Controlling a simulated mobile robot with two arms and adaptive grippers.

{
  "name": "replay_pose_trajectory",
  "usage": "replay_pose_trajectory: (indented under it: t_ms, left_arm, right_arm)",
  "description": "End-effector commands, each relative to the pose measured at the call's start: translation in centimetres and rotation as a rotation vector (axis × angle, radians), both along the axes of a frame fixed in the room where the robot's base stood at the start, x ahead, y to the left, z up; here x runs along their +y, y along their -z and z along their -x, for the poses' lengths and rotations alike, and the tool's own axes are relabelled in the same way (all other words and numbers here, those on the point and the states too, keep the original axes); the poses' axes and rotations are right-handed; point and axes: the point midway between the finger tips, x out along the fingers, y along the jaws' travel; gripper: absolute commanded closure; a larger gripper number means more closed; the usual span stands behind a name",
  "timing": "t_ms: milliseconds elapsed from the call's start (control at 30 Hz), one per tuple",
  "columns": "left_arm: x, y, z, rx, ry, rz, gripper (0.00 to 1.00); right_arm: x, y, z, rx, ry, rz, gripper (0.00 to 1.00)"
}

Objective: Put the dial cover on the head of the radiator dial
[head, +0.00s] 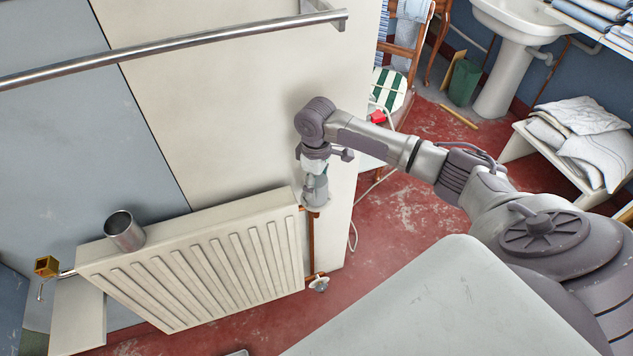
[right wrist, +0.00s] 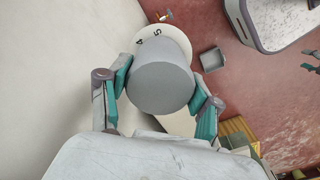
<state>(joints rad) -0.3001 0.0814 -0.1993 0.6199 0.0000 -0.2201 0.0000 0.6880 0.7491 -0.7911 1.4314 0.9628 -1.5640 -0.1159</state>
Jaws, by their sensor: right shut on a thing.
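My right gripper (head: 315,168) points down at the right end of the white radiator (head: 200,262). It is shut on a grey cylinder, which looks like the dial cover (head: 315,192). In the right wrist view the gripper's teal-padded fingers (right wrist: 160,88) hold the cover (right wrist: 160,90) from both sides. Beyond the cover a white round rim marked 4 and 5, seemingly the radiator dial (right wrist: 168,40), shows partly. The cover hides the rest, and I cannot tell whether they touch. My left gripper is not in view.
A metal cup (head: 124,232) stands on the radiator's left end. A steel rail (head: 180,46) crosses above. A pale wall panel (head: 230,100) is close behind my right gripper. A copper pipe (head: 311,245) runs down to a lower valve (head: 318,284). Red floor (head: 400,215) lies open to the right.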

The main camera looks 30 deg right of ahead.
Motion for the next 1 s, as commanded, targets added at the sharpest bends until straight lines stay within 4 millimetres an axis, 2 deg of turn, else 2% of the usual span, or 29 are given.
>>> replay_pose_trajectory:
  t_ms: [267,300,400,433,800,867,1000]
  left_arm:
    - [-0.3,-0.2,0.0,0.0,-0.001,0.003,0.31]
    - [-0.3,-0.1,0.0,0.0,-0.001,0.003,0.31]
    - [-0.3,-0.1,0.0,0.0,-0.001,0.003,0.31]
    - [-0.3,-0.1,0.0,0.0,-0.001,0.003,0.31]
    - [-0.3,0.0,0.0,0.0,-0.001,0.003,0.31]
    - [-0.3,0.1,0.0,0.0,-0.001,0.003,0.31]
    - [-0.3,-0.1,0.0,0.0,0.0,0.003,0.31]
  right_arm:
    - [0.0,0.7,0.0,0.001,0.001,0.0,0.6]
    - [0.0,0.6,0.0,0.001,0.0,0.001,0.3]
    - [0.0,0.6,0.0,0.001,0.0,0.001,0.13]
    - [0.0,0.6,0.0,0.001,0.0,0.001,0.11]
    - [0.0,0.3,0.0,-0.001,0.0,0.0,0.11]
    - [-0.1,-0.3,-0.1,-0.003,0.0,0.001,0.11]
    - [0.0,-2.8,-0.1,-0.004,-0.002,0.001,0.11]
